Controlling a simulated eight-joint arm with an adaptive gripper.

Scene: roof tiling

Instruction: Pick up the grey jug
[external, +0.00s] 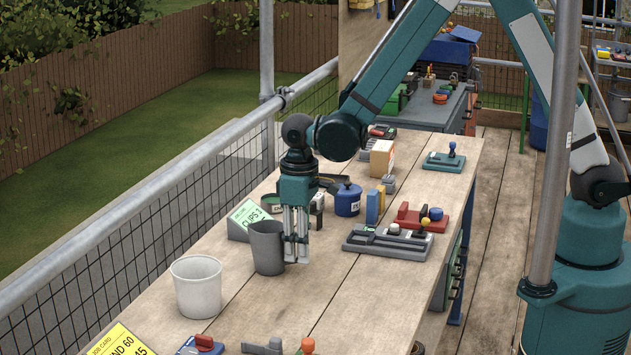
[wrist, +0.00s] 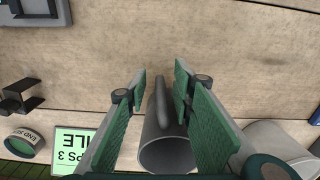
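The grey jug (external: 267,248) stands upright on the wooden bench in the external view, just left of my gripper (external: 296,258). In the wrist view the jug (wrist: 166,143) is seen from above, its round open mouth toward the bottom and its handle (wrist: 160,95) pointing up between the fingers. My gripper (wrist: 158,84) is open, with its green-padded fingers either side of the handle. A gap shows between each finger and the handle, so I see no contact.
A white bucket (external: 196,286) stands close to the jug on the left. A green-labelled card stand (external: 243,216) and a blue pot (external: 347,200) are behind. A grey tray with knobs (external: 387,243) lies to the right. Bare bench (external: 350,300) is in front.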

